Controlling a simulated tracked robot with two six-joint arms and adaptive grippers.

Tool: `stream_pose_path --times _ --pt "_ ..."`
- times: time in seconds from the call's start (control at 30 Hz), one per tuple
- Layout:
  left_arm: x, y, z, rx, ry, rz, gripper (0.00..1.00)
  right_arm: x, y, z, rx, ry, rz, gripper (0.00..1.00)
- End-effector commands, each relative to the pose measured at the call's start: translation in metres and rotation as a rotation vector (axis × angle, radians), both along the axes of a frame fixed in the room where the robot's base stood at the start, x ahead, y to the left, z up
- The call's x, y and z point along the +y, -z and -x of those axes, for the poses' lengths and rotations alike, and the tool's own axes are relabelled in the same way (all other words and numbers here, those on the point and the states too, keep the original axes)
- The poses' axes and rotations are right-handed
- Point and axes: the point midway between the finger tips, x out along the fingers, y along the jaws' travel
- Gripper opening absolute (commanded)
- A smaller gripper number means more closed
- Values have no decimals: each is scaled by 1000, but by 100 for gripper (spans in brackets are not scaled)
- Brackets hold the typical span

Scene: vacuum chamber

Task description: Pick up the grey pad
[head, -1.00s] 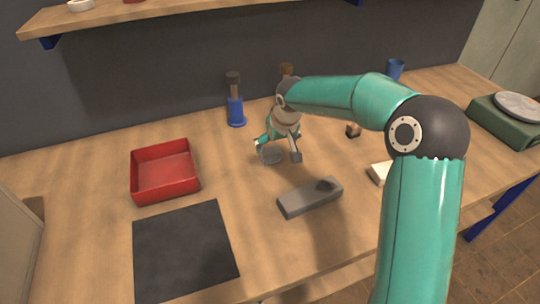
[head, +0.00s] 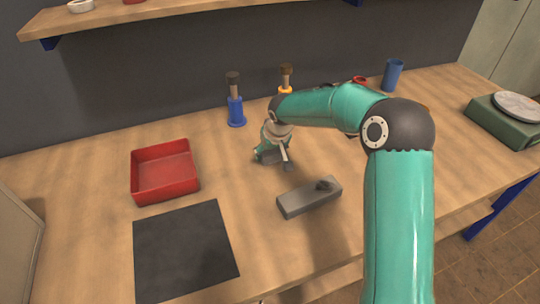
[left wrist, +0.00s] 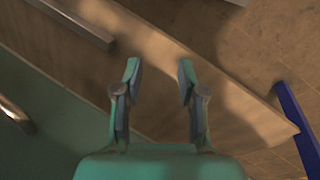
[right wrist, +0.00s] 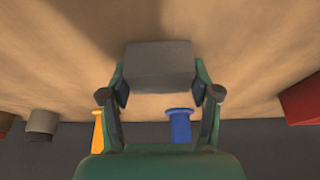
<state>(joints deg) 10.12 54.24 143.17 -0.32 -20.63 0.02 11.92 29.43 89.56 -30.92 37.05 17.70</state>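The grey pad (right wrist: 160,65) shows in the right wrist view as a blocky grey piece between my right fingertips. In the head view the pad (head: 269,157) is small and partly hidden by the fingers. My right gripper (head: 273,160) points down around it, and its fingers appear to touch both sides. I cannot tell whether the pad is clear of the table. My left gripper (left wrist: 159,75) is partly open and empty, near the bench edge, and is out of the head view.
A longer grey block (head: 310,198) lies just in front of my right gripper. A red tray (head: 165,172) and a black mat (head: 185,250) lie to the left. A blue bottle (head: 236,112) and an orange one (head: 286,85) stand behind. A green scale (head: 505,121) stands far right.

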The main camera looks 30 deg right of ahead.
Motion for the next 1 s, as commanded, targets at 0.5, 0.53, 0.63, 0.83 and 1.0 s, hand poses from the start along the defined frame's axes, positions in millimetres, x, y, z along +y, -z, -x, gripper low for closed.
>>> stream_pose_path --times 0.5,0.53,0.63,0.83,1.0 --pt "0 -1 0 0 0 0 40 0 -7 0 -2 0 0 32" --pt "0 -1 0 0 0 0 40 0 -9 0 -2 1 1 32" --pt "0 -1 0 0 0 0 40 -1 -19 -1 -4 3 0 32" --pt "0 -4 0 0 0 0 40 0 -57 -1 -6 2 1 32" --pt "0 -8 0 0 0 0 40 0 -105 -1 -7 1 0 32"
